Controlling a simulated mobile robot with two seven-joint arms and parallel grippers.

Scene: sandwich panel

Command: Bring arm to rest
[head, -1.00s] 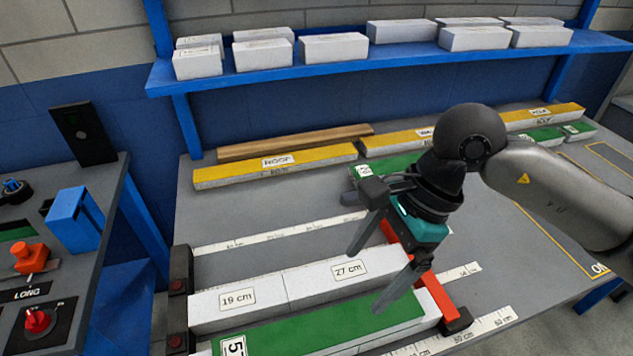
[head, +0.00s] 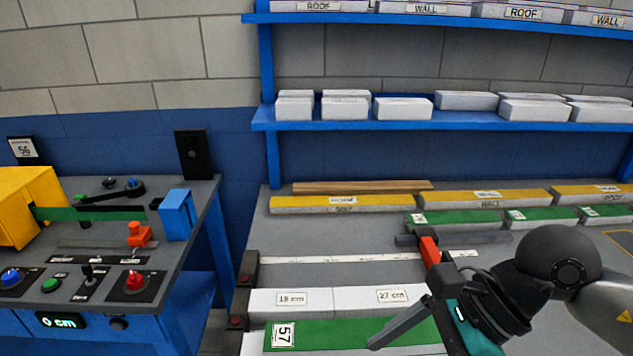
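My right gripper (head: 405,312) comes in from the lower right and hangs over the right end of the white blocks on the grey bench. Its fingers are spread apart with nothing seen between them. My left gripper is not in view. White blocks labelled 19 cm (head: 291,300) and 27 cm (head: 395,296) lie end to end. A green-topped panel marked 57 (head: 345,334) lies in front of them. A red stop (head: 429,250) stands beyond the gripper, partly hidden by it.
Yellow-topped panels (head: 342,203), green-topped panels (head: 455,218) and a wooden strip (head: 362,187) lie along the back of the bench. Blue shelves (head: 400,125) hold white blocks above. At left is a machine table with a control panel (head: 75,285), its display reading 0 cm.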

